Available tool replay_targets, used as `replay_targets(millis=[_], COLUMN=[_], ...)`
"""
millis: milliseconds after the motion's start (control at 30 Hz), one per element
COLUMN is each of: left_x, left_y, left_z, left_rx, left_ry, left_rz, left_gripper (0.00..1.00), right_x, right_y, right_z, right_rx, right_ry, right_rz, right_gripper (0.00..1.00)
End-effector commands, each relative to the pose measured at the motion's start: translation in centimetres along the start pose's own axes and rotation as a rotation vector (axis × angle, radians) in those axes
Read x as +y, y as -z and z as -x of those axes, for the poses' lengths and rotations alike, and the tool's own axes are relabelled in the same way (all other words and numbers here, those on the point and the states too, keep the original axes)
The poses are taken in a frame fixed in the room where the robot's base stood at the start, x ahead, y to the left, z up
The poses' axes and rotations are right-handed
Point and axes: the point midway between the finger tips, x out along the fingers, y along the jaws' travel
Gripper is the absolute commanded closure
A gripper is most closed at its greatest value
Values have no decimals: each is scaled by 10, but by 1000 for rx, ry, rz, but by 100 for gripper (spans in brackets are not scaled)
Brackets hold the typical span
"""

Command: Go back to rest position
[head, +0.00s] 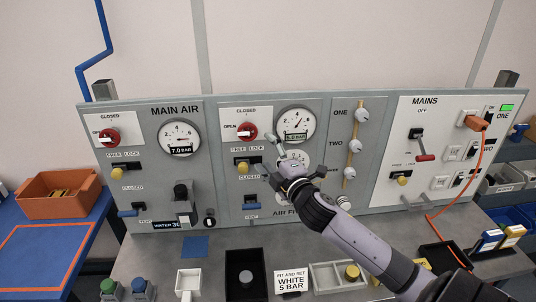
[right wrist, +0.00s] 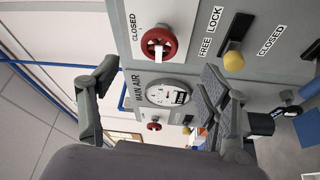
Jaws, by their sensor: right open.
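My right arm (head: 355,240) reaches up from the lower right in the head view. My right gripper (head: 271,157) is in front of the middle of the grey control panel (head: 228,205), near the lower gauge, which it partly hides. In the right wrist view the two fingers of the right gripper (right wrist: 160,82) are spread wide with nothing between them. Beyond them are a red knob (right wrist: 158,44), a gauge (right wrist: 168,92) and a yellow knob (right wrist: 233,61). Whether a finger touches the panel cannot be told. My left gripper is in neither view.
An orange cable (head: 478,165) hangs from the MAINS section to the bench. Along the bench front stand a black tray (head: 231,290), a white card (head: 291,282), a divided tray (head: 322,277) and a white box (head: 187,283). An orange bin (head: 58,206) stands at the left.

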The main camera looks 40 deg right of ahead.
Motion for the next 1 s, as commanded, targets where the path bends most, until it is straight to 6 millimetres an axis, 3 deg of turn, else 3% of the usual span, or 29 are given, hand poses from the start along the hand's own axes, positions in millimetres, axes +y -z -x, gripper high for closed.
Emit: replay_targets(millis=[433, 567, 667, 767, 900, 1000], left_x=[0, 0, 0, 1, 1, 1], left_y=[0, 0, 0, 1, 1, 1], left_z=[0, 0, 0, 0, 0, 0], left_rx=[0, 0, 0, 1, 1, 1], left_ry=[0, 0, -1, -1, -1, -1], left_rz=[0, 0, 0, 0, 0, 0], left_gripper=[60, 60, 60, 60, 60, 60], right_x=[-1, -20, -62, -118, -186, -215], right_y=[0, 1, 5, 14, 35, 52], right_z=[0, 9, 34, 76, 153, 202], right_rx=[-1, -31, -106, -225, -412, -525], right_ry=[1, 47, 153, 312, 551, 691], right_rz=[-1, -57, -184, -360, -586, -700], right_gripper=[29, 29, 29, 29, 29, 29])
